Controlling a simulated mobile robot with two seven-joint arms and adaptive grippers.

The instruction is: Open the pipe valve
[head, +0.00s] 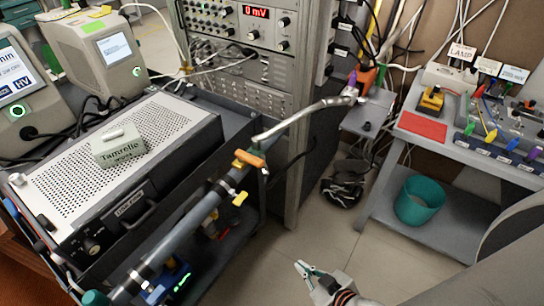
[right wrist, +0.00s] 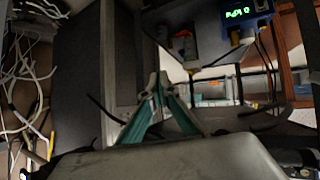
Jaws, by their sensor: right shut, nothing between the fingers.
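A grey pipe (head: 205,205) runs diagonally along the near side of the cart in the head view. Near its upper end is a valve with an orange handle (head: 249,158). A yellow tab or handle (head: 240,198) sits a little lower on the pipe. Which of these is the pipe valve's handle is not clear. My right gripper (head: 304,268) is below and right of both, apart from the pipe and over the floor. Its teal fingers meet at the tips in the right wrist view (right wrist: 156,82), shut and empty. My left gripper is not in view.
The cart carries a perforated metal instrument (head: 110,160) with a small block on top. An instrument rack (head: 265,110) stands behind the valve. A teal bin (head: 418,200) is under the right-hand bench (head: 455,165).

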